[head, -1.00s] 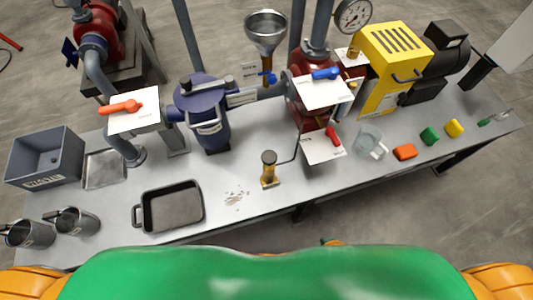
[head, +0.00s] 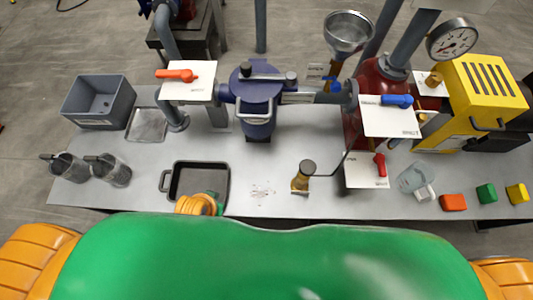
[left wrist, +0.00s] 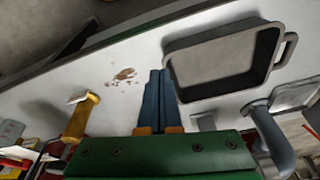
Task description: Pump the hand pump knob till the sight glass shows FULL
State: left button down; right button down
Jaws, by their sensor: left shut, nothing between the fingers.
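The hand pump (head: 300,184) is a small brass cylinder with a dark round knob (head: 308,167) on top, standing upright near the bench's front edge, with a thin pipe leading right toward the red vessel. In the left wrist view, the yellowish upright body at the left (left wrist: 82,118) looks like the pump. My left gripper (left wrist: 160,74) has its blue fingers together, empty, pointing over the bench between the pump and the black tray, apart from both. In the head view, part of my left arm shows at the tray's front edge. I cannot make out the sight glass or its reading. My right gripper is out of view.
A black tray (head: 174,184) lies left of the pump, with brown crumbs (head: 262,191) between them. A blue filter housing (head: 256,115) and red vessel (head: 382,85) stand behind. A glass jug (head: 411,180) and coloured blocks sit right. White plates with levers overhang near the pump.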

pick_arm(q)
jog(key=w+d+r+m+t+h, duration=0.2)
jog(key=w+d+r, duration=0.2)
jog(key=d+r, duration=0.3)
jog(key=w+d+r+m+t+h, duration=0.1)
jog(key=w+d+r+m+h, duration=0.15)
jog(key=w+d+r, duration=0.4)
jog(key=d+r+m+h, duration=0.2)
jog(key=d+r+m, duration=0.3)
jog(key=d+m, duration=0.6)
jog(key=shift+w+m, duration=0.45)
jog(key=shift+m, duration=0.4)
jog(key=shift+d+f, duration=0.1)
